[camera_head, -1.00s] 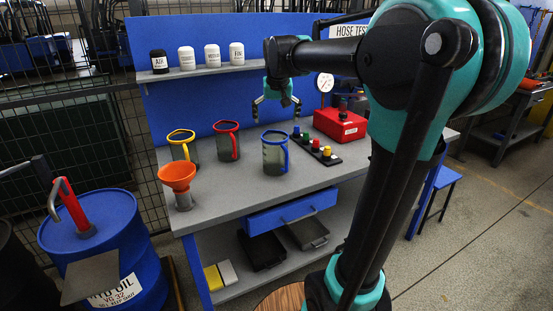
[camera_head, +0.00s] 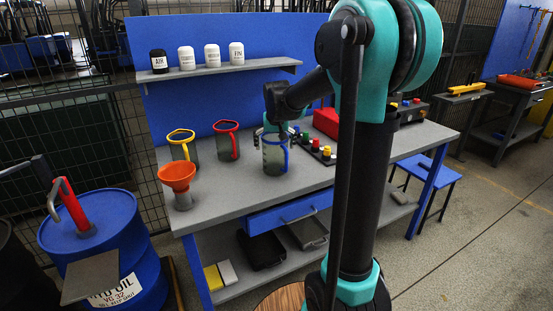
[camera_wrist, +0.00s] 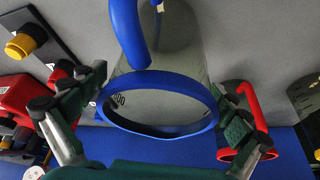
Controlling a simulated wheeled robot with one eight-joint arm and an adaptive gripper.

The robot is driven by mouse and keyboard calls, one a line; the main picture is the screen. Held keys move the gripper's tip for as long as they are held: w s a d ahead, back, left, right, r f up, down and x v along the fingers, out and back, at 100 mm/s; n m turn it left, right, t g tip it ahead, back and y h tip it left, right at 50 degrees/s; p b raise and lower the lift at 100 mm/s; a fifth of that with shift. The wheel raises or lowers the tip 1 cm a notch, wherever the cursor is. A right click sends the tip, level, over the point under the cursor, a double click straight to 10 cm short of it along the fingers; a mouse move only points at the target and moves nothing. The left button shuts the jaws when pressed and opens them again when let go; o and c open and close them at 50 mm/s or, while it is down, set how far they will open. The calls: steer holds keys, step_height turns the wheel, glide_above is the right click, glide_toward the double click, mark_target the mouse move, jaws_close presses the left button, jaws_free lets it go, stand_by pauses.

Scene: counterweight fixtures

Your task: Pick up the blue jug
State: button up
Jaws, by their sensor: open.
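The blue jug (camera_head: 274,160), a grey translucent vessel with a blue rim and handle, stands upright on the grey workbench (camera_head: 235,196). The fingers are open; whether either one touches the jug is unclear. The blue handle is on the right in the head view and points up in the wrist view.
A red jug (camera_head: 227,146) and a yellow jug (camera_head: 181,150) stand left of the blue jug, with an orange funnel (camera_head: 177,176) in front. A black strip with coloured knobs (camera_head: 325,153) and a red box (camera_head: 327,121) are to the right. A shelf (camera_head: 220,70) holds bottles above.

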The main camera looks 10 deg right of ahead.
steer(key=shift+w+f, duration=0.1)
steer(key=shift+f, duration=0.2)
steer(key=shift+c, duration=0.5)
steer(key=c, duration=1.2)
steer(key=shift+o, duration=0.2)
steer(key=shift+r, duration=0.1)
